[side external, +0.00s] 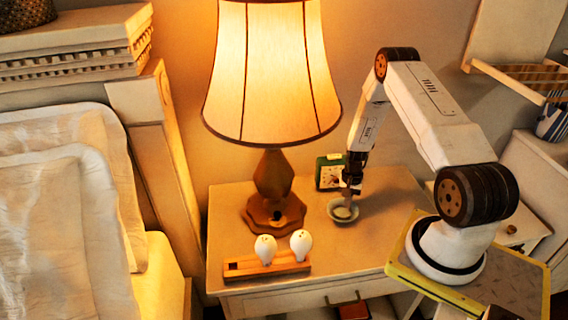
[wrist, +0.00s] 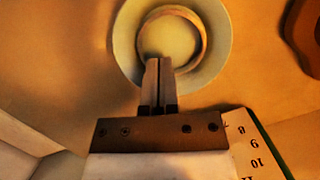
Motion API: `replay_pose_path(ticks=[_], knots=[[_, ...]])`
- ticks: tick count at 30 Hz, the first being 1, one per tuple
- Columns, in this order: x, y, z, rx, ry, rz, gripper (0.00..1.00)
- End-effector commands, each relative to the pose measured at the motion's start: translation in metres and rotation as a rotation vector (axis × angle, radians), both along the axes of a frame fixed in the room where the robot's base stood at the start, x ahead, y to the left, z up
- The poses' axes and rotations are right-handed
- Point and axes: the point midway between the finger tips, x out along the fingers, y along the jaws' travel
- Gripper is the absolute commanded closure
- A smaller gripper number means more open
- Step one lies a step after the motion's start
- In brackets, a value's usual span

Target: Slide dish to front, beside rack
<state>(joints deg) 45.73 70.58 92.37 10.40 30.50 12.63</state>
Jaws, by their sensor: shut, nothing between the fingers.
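The dish (side external: 342,212) is a small, pale round bowl on the nightstand top, right of the lamp and in front of the green clock. It also shows in the wrist view (wrist: 218,48) at the top middle, with a raised ring inside. My gripper (side external: 347,203) is shut and empty, pointing down with its tips at the dish. In the wrist view its fingertips (wrist: 158,62) overlap the dish's near inner part; I cannot tell whether they touch it. The rack (side external: 240,270) is a low orange-brown wooden holder at the front left, with two white shakers in it.
The lamp (side external: 273,190) stands at the back left of the nightstand (side external: 330,262). The green clock (side external: 329,172) stands close behind the dish and shows at the wrist view's lower right. The tabletop right of the rack and in front of the dish is clear up to the front edge.

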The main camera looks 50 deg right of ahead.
Motion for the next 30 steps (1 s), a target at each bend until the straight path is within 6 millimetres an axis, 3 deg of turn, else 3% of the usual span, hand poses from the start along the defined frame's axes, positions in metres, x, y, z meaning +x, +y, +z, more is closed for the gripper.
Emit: replay_pose_path(ticks=[1, 12, 30], knots=[[-0.001, 0.002, -0.007, 0.001, 0.001, 0.001, 1.00], [-0.013, 0.033, -0.004, 0.000, 0.000, 0.000, 1.00], [-0.016, 0.041, -0.004, 0.001, 0.000, 0.001, 1.00]])
